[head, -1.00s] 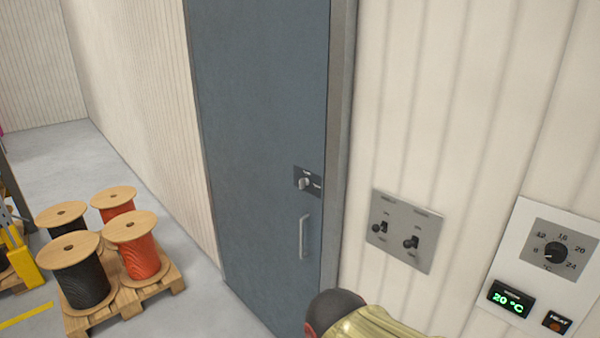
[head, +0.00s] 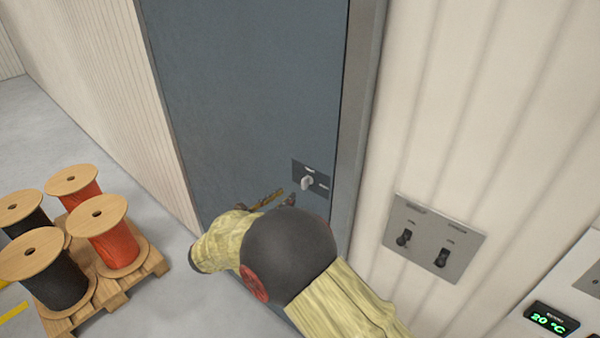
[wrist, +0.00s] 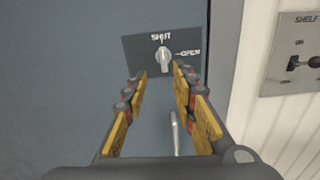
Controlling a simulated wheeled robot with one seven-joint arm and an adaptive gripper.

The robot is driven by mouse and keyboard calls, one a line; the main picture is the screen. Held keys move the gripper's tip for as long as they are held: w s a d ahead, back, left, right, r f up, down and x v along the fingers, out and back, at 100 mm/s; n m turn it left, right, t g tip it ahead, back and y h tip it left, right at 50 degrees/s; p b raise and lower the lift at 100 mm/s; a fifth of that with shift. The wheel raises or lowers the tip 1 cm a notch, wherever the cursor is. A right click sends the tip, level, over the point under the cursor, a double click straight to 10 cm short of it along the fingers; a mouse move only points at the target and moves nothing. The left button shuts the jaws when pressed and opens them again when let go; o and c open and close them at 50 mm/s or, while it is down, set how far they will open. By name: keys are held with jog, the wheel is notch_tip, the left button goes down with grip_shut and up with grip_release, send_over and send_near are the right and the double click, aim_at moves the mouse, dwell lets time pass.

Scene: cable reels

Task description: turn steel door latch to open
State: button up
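The steel door latch (head: 307,183) is a small light grey knob on a dark plate on the blue-grey door (head: 240,90). In the wrist view the latch (wrist: 164,60) stands upright, in line with the SHUT label above it. The OPEN label is to its right. My gripper (head: 283,197) is just in front and to the left of the latch in the head view. In the wrist view my gripper (wrist: 160,78) is open, its yellow-padded fingers on either side below the knob.
A door handle (wrist: 175,132) hangs below the latch, between the fingers in the wrist view. A switch panel (head: 434,235) and a thermostat display (head: 551,319) are on the wall to the right. Cable reels (head: 100,232) stand on a pallet at the left, with open floor behind.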

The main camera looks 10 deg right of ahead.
aim_at(302, 182)
jog(key=shift+n, duration=0.4)
jog(key=x, duration=0.5)
jog(key=r+x, duration=0.1)
jog(key=x, duration=0.1)
jog(key=shift+s+d+p, duration=0.1)
jog(key=shift+d+p, duration=0.2)
jog(key=shift+d, duration=0.15)
jog(key=shift+c, duration=0.7)
jog(key=shift+r, duration=0.1)
grip_shut()
